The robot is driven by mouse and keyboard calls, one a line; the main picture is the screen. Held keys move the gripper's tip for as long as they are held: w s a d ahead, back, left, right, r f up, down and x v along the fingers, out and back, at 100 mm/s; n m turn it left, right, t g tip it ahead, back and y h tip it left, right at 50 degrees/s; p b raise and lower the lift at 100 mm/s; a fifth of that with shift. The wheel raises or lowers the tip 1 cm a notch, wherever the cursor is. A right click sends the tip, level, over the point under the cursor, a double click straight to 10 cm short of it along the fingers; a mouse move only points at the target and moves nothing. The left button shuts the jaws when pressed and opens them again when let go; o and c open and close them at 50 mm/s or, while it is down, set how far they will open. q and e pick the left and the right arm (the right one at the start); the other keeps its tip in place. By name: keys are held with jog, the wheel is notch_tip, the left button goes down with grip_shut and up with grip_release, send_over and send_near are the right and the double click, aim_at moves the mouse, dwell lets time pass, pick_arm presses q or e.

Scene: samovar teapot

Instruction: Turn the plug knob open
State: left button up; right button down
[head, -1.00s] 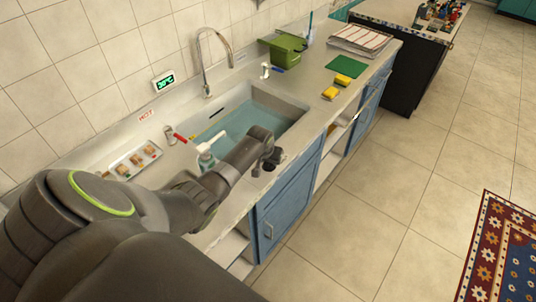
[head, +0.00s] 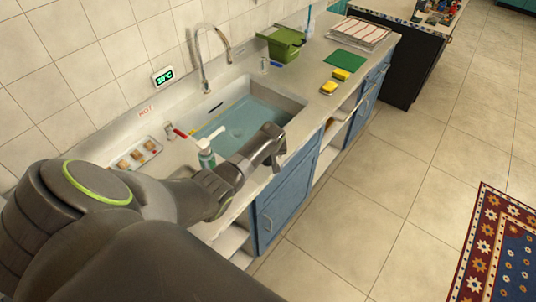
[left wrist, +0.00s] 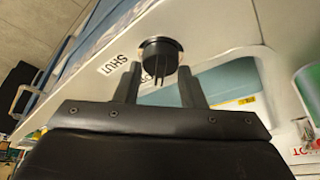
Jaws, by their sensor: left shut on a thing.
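The plug knob (left wrist: 162,48) is a round black knob with ribs, on the pale counter front beside the sink, seen in the left wrist view. A label reading SHUT (left wrist: 112,64) is next to it; a second label is mostly hidden behind a finger. My left gripper (left wrist: 159,72) has a finger on each side of the knob and is shut on it. In the head view my left gripper (head: 275,142) is at the sink's front rim and hides the knob. The sink (head: 262,100) holds bluish water. My right gripper is not in view.
A white-topped pump bottle (head: 206,157) stands close behind my left forearm. The curved faucet (head: 203,60) rises behind the sink, with a red-handled tap (head: 178,131) to its left. A green bin (head: 285,45) and yellow sponges (head: 335,80) lie farther along the counter.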

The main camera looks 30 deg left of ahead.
pick_arm(q)
jog(key=o, duration=1)
jog(key=shift+c, duration=0.2)
jog(key=shift+r, duration=0.15)
jog(key=shift+d+r, duration=0.1)
jog(key=shift+r, duration=0.1)
jog(key=v, duration=1.6)
jog(key=shift+r+b, duration=0.3)
jog(key=shift+b, duration=0.1)
jog(key=shift+s+d+f, duration=0.1)
jog(key=shift+s, duration=0.1)
